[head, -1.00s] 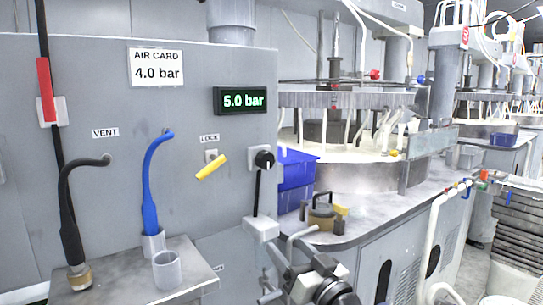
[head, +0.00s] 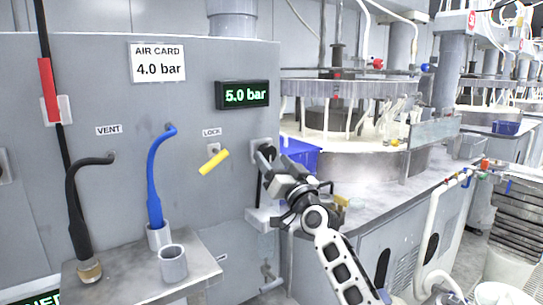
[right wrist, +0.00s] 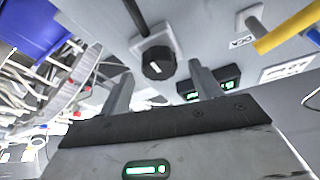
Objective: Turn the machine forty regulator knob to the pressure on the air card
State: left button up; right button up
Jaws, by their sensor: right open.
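The air card (head: 158,62) on the grey cabinet reads 4.0 bar. The green display (head: 243,95) to its right reads 5.0 bar. The black regulator knob (right wrist: 158,62) with a white pointer mark sits on a pale square plate in the right wrist view. In the head view my right gripper (head: 266,157) covers most of the knob. In the right wrist view my right gripper (right wrist: 160,88) is open, its two fingers apart on either side of the knob, with nothing held. Contact with the knob does not show. My left gripper is out of view.
A yellow lock lever (head: 214,162) lies left of the knob. A blue hose (head: 153,185) and a black vent hose (head: 76,205) hang further left. A blue bin (head: 300,157) and the polishing machine's bench (head: 400,195) stand right of the cabinet.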

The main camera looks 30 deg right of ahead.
jog(key=shift+x, duration=0.95)
